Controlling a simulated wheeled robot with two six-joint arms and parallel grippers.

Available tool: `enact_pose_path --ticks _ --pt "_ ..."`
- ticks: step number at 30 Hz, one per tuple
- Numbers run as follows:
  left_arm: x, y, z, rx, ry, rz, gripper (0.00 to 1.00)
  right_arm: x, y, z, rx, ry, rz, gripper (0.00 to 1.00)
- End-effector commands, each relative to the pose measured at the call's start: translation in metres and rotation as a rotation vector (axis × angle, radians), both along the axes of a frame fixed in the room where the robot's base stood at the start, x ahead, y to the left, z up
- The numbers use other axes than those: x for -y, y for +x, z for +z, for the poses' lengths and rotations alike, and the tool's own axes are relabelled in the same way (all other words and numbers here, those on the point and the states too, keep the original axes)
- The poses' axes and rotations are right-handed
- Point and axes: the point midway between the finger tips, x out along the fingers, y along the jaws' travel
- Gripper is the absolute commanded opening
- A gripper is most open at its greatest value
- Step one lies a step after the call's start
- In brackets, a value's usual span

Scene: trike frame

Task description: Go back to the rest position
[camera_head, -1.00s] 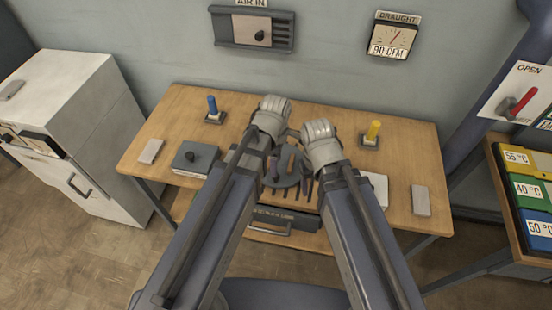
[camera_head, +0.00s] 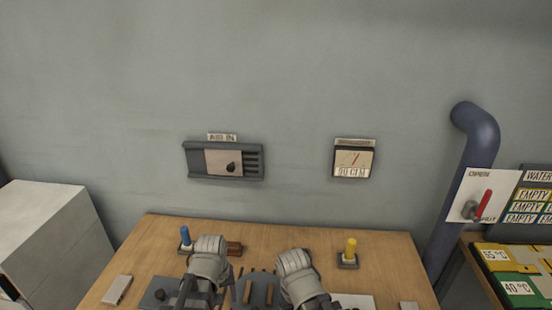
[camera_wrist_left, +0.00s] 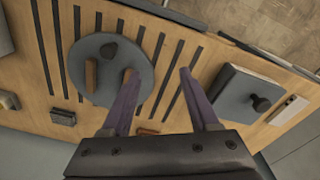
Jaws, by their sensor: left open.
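My left gripper (camera_wrist_left: 157,73) is open and empty in the left wrist view, its two purple fingers apart above the slotted workbench (camera_wrist_left: 262,50). Its left fingertip overlaps the edge of a round grey plate (camera_wrist_left: 108,84) with upright pieces on it; contact cannot be told. In the head view my left wrist (camera_head: 208,262) is low at the middle-left, over the bench. My right wrist (camera_head: 297,270) is beside it to the right; its fingers are hidden or out of frame.
A blue-handled peg (camera_head: 185,237) and a yellow-handled peg (camera_head: 351,249) stand at the bench's back. A grey box with a black knob (camera_wrist_left: 240,98) is right in the wrist view. A white cabinet (camera_head: 45,235) is left; a red lever (camera_head: 483,204) is right.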

Motion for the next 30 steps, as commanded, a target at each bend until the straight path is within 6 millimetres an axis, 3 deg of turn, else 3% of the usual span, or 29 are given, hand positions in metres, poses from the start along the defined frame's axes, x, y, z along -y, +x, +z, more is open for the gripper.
enact_pose_path --ticks 9,24,30 --pt "-0.023 -0.006 0.0 0.016 0.023 -0.313 0.61 0.0 0.0 0.0 0.0 0.0 0.0 0.68" --pt "0.074 -0.053 0.0 -0.091 0.097 -0.581 0.61 0.0 0.0 0.0 0.0 0.0 0.0 0.68" --pt "0.089 -0.064 0.001 -0.11 0.118 -0.633 0.61 0.0 0.0 0.0 0.0 0.0 0.0 0.68"
